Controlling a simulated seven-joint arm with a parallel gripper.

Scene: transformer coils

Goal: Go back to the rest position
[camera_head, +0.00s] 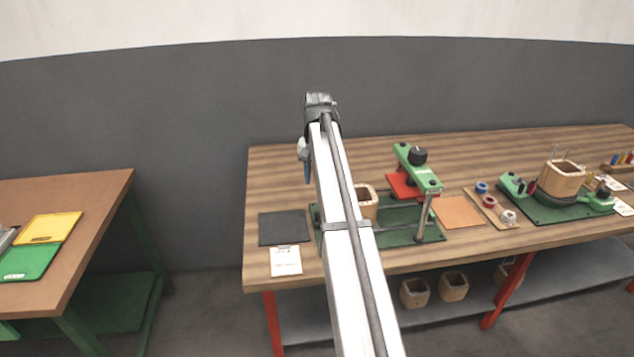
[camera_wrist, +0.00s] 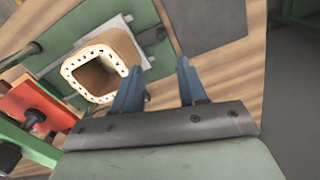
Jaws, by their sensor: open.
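My gripper (camera_wrist: 160,88) shows in the wrist view with its two blue fingers apart and nothing between them. In the head view one blue fingertip (camera_head: 307,172) hangs above the left part of the right workbench; my own arm link hides much of the area behind it. A square wooden coil (camera_wrist: 103,68) with a hollow centre stands on the green press base, to the left of the fingers in the wrist view. The coil (camera_head: 368,203) is partly hidden by my arm in the head view.
A green press with a red plate (camera_head: 403,186) stands beside the coil. A dark mat (camera_head: 284,228) and a white card (camera_head: 286,261) lie at the bench's left end. A second coil (camera_head: 562,180) sits in a green fixture at right. Floor separates the left table (camera_head: 100,200).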

